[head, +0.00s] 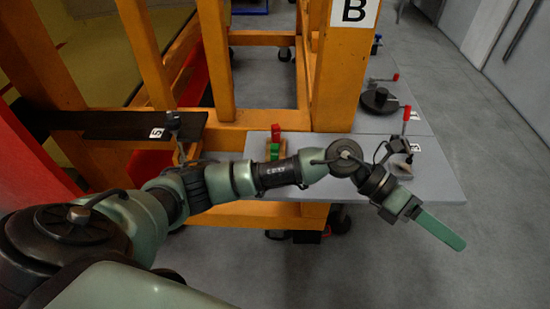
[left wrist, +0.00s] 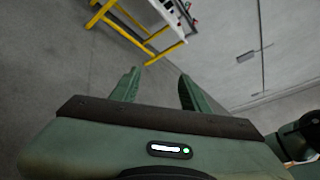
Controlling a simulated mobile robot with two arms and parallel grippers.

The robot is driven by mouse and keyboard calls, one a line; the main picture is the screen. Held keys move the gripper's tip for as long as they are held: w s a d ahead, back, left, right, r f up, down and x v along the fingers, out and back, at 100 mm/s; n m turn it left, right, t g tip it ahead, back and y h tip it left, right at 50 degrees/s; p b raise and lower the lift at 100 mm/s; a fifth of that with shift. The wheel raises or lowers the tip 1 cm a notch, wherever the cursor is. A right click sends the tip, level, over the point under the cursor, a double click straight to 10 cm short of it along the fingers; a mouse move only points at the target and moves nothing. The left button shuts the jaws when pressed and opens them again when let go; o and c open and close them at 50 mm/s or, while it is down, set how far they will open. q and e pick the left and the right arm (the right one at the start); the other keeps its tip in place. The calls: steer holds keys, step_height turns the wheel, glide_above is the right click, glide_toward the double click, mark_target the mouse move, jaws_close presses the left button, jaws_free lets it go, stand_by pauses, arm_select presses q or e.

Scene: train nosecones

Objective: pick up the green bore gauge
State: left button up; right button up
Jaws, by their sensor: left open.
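A small green piece (head: 274,152), which may be the green bore gauge, shows just above my left forearm on the grey tabletop. A red piece (head: 276,133) stands right behind it. Its lower part is hidden, and I cannot make out its full shape. My left arm reaches across the tabletop in front of it. My left gripper (head: 458,241) is far to the right of the green piece, past the tabletop's right edge, over the floor. In the left wrist view its two green fingers (left wrist: 160,75) are apart with nothing between them. My right gripper does not show.
The grey table (head: 435,190) adjoins an orange frame (head: 340,80) with a "B" sign (head: 355,11). A black disc (head: 379,100) with a red handle lies at the back right. Another red-handled item (head: 406,120) stands near my wrist. Open grey floor lies to the right.

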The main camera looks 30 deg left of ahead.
mark_target(274, 148)
arm_select(q)
steer(key=w+a+f+m+g+y, duration=0.1)
steer(key=w+a+f+m+y, duration=0.1)
steer(key=a+f+y, duration=0.35)
steer(key=w+a+f+m+y, duration=0.1)
steer(key=w+a+f+y, duration=0.15)
steer(key=a, duration=0.55)
steer(key=w+a+r+y, duration=0.15)
steer(key=a+y, duration=0.45)
steer(key=a, duration=0.7)
steer(key=w+a+r+y, duration=0.1)
steer(key=a+r+y, duration=0.3)
steer(key=a, duration=0.9)
steer(key=shift+n+g+y, duration=0.4)
steer(key=shift+y, duration=0.2)
steer(key=shift+p+x, duration=0.65)
steer(key=shift+x, duration=3.15)
steer(key=shift+a+r, duration=0.1)
jaws_close()
